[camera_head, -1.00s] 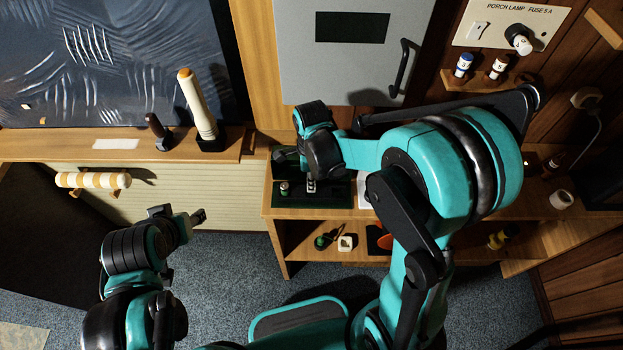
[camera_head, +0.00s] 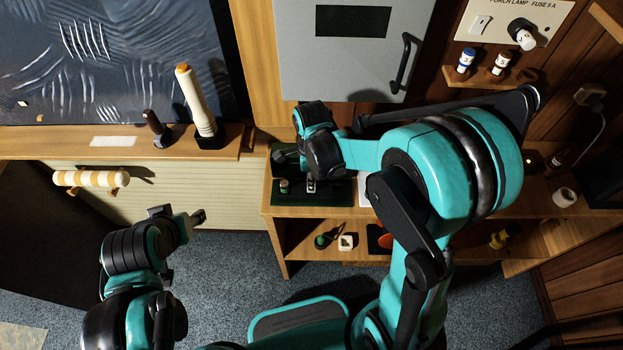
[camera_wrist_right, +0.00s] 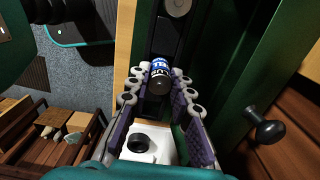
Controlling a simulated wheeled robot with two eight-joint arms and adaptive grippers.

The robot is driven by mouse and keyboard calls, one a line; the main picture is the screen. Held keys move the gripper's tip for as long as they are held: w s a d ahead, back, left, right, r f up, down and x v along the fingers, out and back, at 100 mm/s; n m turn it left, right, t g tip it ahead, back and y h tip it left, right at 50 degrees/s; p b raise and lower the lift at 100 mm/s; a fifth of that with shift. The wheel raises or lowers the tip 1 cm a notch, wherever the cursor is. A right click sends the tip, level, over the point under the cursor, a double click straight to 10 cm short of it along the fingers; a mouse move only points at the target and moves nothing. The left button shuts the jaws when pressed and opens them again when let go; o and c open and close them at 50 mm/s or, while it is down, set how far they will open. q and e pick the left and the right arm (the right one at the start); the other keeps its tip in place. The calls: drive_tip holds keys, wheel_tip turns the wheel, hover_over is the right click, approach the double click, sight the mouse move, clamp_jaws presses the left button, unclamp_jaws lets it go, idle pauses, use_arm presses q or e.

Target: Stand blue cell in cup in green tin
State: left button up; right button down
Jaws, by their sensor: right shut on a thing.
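My right gripper (camera_wrist_right: 160,82) has its purple-padded fingers closed around a blue-and-white cell with a dark end (camera_wrist_right: 160,76), held between the fingertips. Dark green surfaces (camera_wrist_right: 258,70) flank it in the right wrist view; I cannot tell for certain which of them is the green tin. A dark recess with a grey round piece (camera_wrist_right: 178,6) lies beyond the cell. I cannot make out the cup. In the head view my right arm hides the cell. My left gripper (camera_head: 199,217) hangs empty over the floor; its jaw opening is unclear.
A white box with a black round part (camera_wrist_right: 168,140) sits below my right fingers. A grey cabinet (camera_head: 350,75) stands behind. Bottles (camera_head: 466,62) stand on a wall shelf at the right.

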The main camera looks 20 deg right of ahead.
drive_tip(key=shift+f+b, duration=0.75)
drive_tip(key=shift+f, duration=0.15)
drive_tip(key=c, duration=1.3)
unclamp_jaws()
drive_tip(key=shift+r, duration=0.1)
wheel_tip(320, 180, up, 12)
